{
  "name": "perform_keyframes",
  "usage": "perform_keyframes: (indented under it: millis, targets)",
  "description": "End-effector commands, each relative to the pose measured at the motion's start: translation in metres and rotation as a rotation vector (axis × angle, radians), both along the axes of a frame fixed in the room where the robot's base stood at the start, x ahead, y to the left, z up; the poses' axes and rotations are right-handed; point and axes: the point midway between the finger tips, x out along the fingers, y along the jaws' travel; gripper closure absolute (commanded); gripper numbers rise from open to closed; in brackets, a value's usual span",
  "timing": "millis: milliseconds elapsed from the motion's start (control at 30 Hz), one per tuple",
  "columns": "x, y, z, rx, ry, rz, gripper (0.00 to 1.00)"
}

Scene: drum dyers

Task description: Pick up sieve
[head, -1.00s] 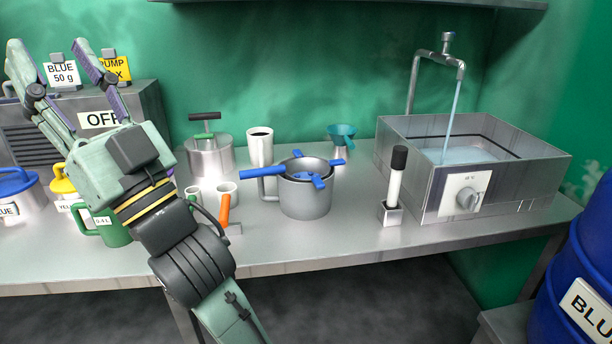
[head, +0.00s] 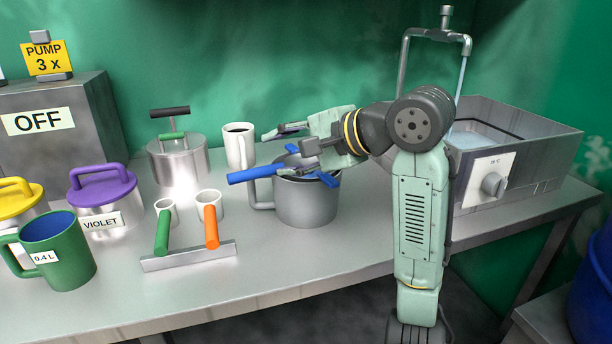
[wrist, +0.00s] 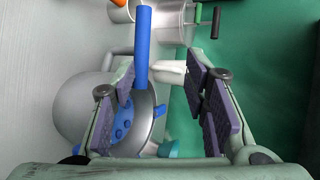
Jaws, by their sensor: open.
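The sieve has a blue handle (head: 252,174) and blue lugs, and it rests on top of a grey metal jug (head: 306,207). Its handle sticks out to the left over the jug's rim. My gripper (head: 273,151) is open and empty above the sieve, fingers pointing left, and hides part of the sieve's bowl. In the wrist view the sieve's blue handle (wrist: 142,45) shows between the open fingers (wrist: 160,78), closer to the left one. The blue-dotted bowl lies below it, partly behind the left finger. I cannot tell the height gap to the handle.
A white mug (head: 239,146) and a lidded steel pot (head: 178,160) stand behind and left of the jug. A rack (head: 190,255) with green and orange handled cups is at front left. The water basin (head: 535,165) is at right. The bench front (head: 300,262) is clear.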

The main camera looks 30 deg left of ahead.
Motion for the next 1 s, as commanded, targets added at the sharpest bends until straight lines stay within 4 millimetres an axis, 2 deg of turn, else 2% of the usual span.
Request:
perform_keyframes:
  millis: [100, 233, 500, 667, 1000]
  targets:
    - [0.002, -0.019, -0.01, -0.055, 0.075, -0.023, 0.59]
    - [0.003, -0.019, -0.017, -0.077, 0.107, -0.028, 0.59]
    - [0.006, 0.016, -0.037, -0.077, 0.107, -0.028, 0.59]
    - [0.006, 0.026, -0.042, -0.077, 0.105, -0.029, 0.59]
    - [0.01, 0.065, -0.064, -0.076, 0.104, -0.028, 0.59]
